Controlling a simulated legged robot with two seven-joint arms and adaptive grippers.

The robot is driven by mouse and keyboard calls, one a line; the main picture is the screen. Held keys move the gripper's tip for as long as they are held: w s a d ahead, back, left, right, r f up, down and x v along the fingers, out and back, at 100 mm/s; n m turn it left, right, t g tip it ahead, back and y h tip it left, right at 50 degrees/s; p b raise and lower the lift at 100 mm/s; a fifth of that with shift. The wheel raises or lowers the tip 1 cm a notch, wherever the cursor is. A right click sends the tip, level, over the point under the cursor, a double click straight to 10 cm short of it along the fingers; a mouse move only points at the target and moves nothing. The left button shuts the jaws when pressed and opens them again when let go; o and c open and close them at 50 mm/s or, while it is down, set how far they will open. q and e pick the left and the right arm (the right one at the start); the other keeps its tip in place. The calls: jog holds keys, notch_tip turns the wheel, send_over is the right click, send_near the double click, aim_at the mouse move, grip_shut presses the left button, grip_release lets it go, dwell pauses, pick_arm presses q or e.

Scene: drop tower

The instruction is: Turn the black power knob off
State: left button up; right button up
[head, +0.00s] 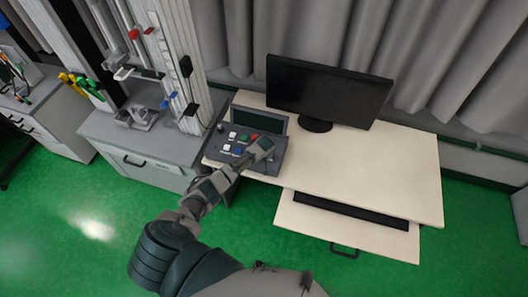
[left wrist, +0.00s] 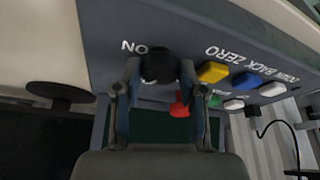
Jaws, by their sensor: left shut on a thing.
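The grey control box (head: 272,168) stands at the left end of the desk, with a dark screen and coloured buttons. My left gripper (head: 264,147) reaches over the box's right part and hides the knob there. In the left wrist view the black power knob (left wrist: 160,62) sits between the fingertips of my left gripper (left wrist: 161,75), which is shut on it. White "ON" lettering (left wrist: 134,47) shows upside down beside the knob. The knob's pointer direction cannot be made out. My right gripper is not in view.
Yellow (left wrist: 212,72), blue, white, green and red (left wrist: 180,108) buttons lie close beside the fingers. A black monitor (head: 326,92) stands on the cream desk (head: 390,150). The drop tower (head: 172,60) rises on a grey cabinet at left. The desk's right side is clear.

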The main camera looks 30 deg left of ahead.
pick_arm(q)
jog(key=n, duration=0.1)
jog(key=n+y, duration=0.1)
jog(key=n, duration=0.1)
jog(key=n+g, duration=0.1)
jog(key=n, duration=0.1)
jog(key=shift+w+r+p, duration=0.25)
jog(key=shift+w+p, duration=0.05)
jog(key=shift+n+y, duration=0.3)
jog(key=o, duration=0.9)
jog(key=shift+o, duration=1.1)
jog(key=shift+f, duration=0.15)
jog(key=shift+s, duration=0.1)
jog(key=v, duration=1.1)
jog(key=shift+w+r, duration=0.2)
jog(key=shift+r, duration=0.25)
